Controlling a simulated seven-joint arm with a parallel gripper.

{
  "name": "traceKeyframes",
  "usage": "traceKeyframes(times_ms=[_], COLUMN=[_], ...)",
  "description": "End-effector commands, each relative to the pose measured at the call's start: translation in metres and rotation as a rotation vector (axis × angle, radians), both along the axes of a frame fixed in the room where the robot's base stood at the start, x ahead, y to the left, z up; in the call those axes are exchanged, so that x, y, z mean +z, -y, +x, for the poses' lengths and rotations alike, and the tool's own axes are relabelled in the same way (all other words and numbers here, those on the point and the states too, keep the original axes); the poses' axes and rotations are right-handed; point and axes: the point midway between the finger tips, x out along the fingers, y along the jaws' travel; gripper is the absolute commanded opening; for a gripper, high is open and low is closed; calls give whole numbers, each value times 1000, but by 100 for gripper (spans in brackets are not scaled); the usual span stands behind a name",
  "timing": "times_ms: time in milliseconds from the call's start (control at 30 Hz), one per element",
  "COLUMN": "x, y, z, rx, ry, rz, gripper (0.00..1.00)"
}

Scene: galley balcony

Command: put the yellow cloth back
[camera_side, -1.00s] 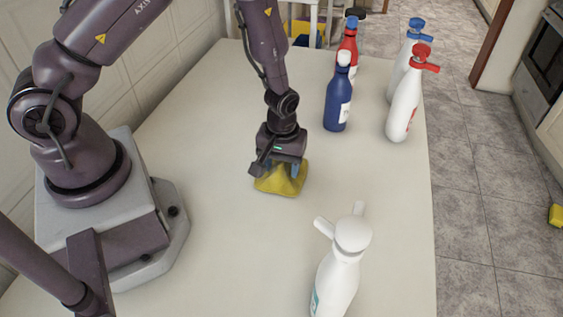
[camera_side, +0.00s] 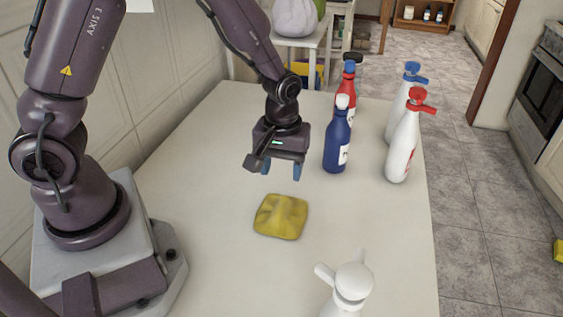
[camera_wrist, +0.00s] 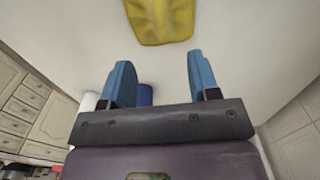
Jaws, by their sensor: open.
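The yellow cloth (camera_side: 281,216) lies folded or bunched on the white table (camera_side: 205,235), near its middle. It also shows at the top of the wrist view (camera_wrist: 160,20), beyond the fingertips. My gripper (camera_side: 282,175) is above the table, on the far side of the cloth and clear of it. Its two blue fingers (camera_wrist: 157,72) are apart with nothing between them, so it is open and empty.
A blue bottle (camera_side: 337,140) stands close to the right of my gripper. A red bottle (camera_side: 346,88) and two white spray bottles (camera_side: 402,145) stand behind and right. Another white spray bottle (camera_side: 350,285) is at the front. The table's left part is clear.

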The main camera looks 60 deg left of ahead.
Motion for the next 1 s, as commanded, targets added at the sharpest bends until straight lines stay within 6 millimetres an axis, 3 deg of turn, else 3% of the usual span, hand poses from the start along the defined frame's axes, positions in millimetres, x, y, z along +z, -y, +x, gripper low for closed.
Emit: traceKeyframes(times_ms=[167,333,500,633,800,1000], x=[23,83,150,189,217,227], y=[1,1,-1,-5,-9,-12], z=[-1,-13,-46,-78,-117,-139], rx=[-26,-163,-366,-519,-674,-761], ry=[23,120,247,341,426,463], rz=[-9,-37,-23,27,117,183], gripper=[55,55,55,55,55,55])
